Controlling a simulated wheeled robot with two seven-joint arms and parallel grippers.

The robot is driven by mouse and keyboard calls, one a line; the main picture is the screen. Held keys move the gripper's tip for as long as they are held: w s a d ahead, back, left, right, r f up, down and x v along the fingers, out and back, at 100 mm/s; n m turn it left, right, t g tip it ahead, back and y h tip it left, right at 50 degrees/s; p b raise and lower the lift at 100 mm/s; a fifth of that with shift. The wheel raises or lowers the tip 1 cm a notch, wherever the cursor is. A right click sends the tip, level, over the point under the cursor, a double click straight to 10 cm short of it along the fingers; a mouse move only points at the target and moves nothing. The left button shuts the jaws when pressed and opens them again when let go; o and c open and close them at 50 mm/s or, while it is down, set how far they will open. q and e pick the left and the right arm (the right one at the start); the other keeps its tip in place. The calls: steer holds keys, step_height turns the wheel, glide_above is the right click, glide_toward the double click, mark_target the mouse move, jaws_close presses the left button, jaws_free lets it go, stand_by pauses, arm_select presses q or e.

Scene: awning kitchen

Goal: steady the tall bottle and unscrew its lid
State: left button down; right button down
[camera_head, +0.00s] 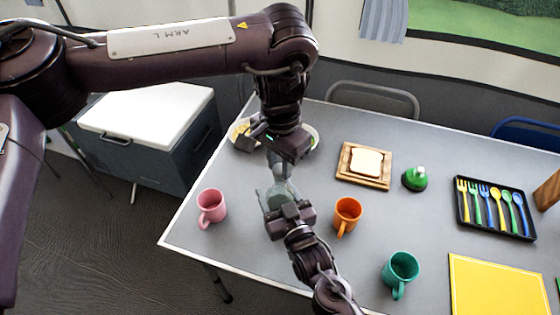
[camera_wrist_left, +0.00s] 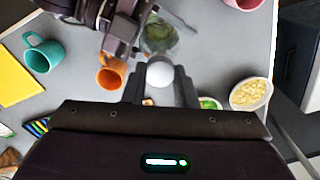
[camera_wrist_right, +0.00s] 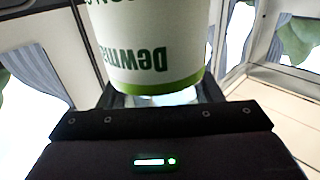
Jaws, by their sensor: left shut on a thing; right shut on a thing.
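The tall bottle (camera_head: 284,190), greenish and translucent, stands on the table between my two grippers. In the right wrist view its white and green label (camera_wrist_right: 155,45) fills the top middle. My right gripper (camera_head: 279,196) is shut on the bottle's body from the near side. My left gripper (camera_head: 277,166) comes down from above and is shut on the lid. In the left wrist view the round white lid (camera_wrist_left: 160,74) sits between the left fingers. The head view mostly hides the lid behind the left gripper. I cannot tell whether its thread is loose.
An orange mug (camera_head: 347,213) stands close to the right of the bottle, a pink mug (camera_head: 211,206) to its left. A teal mug (camera_head: 401,270), bread board (camera_head: 365,165), green flask-like item (camera_head: 415,179) and cutlery tray (camera_head: 497,230) lie farther right. A food bowl (camera_wrist_left: 250,94) sits behind.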

mark_target(280, 168)
arm_select(q)
steer(key=shift+w+n, duration=0.1)
steer(key=shift+n, duration=0.2)
steer(key=shift+r, duration=0.2)
stand_by(0.3)
steer(key=shift+r, duration=0.9)
steer(key=shift+r, duration=2.05)
arm_select(e)
steer(key=shift+c, duration=1.9)
jaws_free()
steer(key=shift+s, duration=0.1)
